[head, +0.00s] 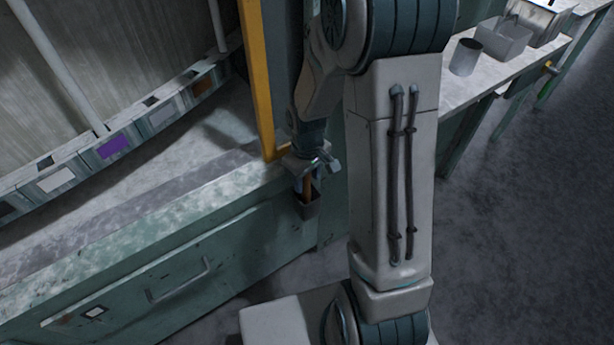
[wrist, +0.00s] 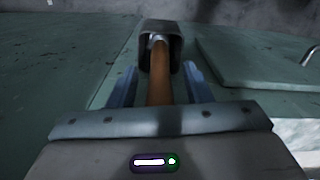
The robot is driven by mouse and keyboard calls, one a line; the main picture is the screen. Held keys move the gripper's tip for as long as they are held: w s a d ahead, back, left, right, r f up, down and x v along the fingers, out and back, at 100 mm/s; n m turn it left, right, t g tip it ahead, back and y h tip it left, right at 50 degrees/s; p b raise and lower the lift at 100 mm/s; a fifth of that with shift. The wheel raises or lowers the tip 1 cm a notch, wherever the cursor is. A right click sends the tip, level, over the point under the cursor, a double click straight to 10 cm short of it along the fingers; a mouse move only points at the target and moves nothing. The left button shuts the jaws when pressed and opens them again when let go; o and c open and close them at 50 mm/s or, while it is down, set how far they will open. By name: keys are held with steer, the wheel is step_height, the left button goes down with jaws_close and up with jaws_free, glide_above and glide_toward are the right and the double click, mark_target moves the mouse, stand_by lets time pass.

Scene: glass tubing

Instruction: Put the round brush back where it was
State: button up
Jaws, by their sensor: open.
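The round brush shows as a brown handle (wrist: 158,85) in the wrist view, running up from between my fingers to a small dark square holder (wrist: 161,41). A metal collar shows at the holder's mouth; the brush head is hidden. In the head view the holder (head: 308,207) is at the corner of the green bench front, with the brown handle (head: 307,187) above it. My gripper (wrist: 160,72) is open, its two blue fingers on either side of the handle with visible gaps. It also shows in the head view (head: 304,186), pointing down at the holder.
A yellow post (head: 257,80) rises close beside my arm. The bench top (head: 130,215) on the left is mostly clear, with a row of labelled boxes (head: 113,147) behind. A grey cup (head: 465,57) stands on the right-hand bench. Open floor lies at right.

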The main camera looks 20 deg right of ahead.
step_height(320, 180, up, 12)
steer(key=p, duration=0.2)
steer(key=shift+r+p, duration=0.25)
steer(key=shift+p, duration=0.15)
steer(key=s+r+m+t, duration=0.1)
steer(key=s+r+m, duration=0.4)
steer(key=s, duration=0.8)
step_height(320, 180, up, 3)
steer(key=shift+s+f+m+t, duration=0.1)
steer(key=shift+s+m+t, duration=0.2)
steer(key=shift+s+t, duration=0.1)
steer(key=shift+c, duration=1)
